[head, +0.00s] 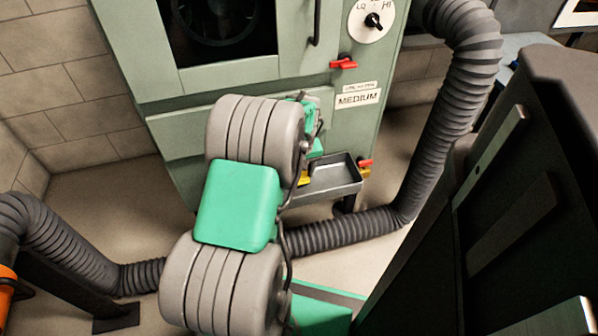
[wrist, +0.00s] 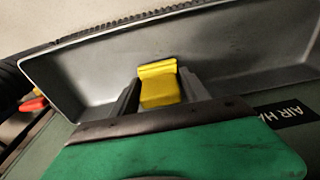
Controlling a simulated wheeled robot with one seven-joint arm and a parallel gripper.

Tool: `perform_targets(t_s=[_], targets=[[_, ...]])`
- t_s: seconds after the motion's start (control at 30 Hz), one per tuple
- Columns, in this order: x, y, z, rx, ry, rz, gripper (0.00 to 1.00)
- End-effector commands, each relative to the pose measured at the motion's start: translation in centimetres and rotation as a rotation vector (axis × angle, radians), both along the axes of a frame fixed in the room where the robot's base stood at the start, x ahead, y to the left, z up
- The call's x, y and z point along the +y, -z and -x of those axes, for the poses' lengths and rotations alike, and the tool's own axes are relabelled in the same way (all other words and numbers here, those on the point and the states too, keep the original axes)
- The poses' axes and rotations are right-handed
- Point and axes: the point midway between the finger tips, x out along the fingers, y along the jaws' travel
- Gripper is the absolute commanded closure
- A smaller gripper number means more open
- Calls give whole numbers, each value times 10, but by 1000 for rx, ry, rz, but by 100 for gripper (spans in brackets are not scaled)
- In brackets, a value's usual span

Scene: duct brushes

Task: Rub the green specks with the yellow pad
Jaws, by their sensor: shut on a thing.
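The yellow pad (wrist: 158,88) is between the two grey fingers of my gripper (wrist: 160,92) in the wrist view. The fingers are shut on it. Behind the pad in that view is the inside of a grey metal tray (wrist: 95,75); whether the pad touches it I cannot tell. In the head view my arm covers most of the gripper, and a small yellow patch shows by the left end of the tray (head: 335,183); it may be the pad. I cannot make out any green specks in either view.
The tray is on the front of a green cabinet (head: 165,100) with a "MEDIUM" label (head: 358,98). A red handle (head: 344,63) and a dial (head: 371,20) are above it. Ribbed grey hoses (head: 440,130) run down the right side and along the floor.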

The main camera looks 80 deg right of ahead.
Motion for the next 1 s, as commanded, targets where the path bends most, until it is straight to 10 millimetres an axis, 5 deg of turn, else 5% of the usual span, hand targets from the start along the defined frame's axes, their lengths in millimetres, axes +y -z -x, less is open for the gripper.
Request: perform_targets(t_s=[1.0], targets=[[0,11,-1,0,-2,0,78]])
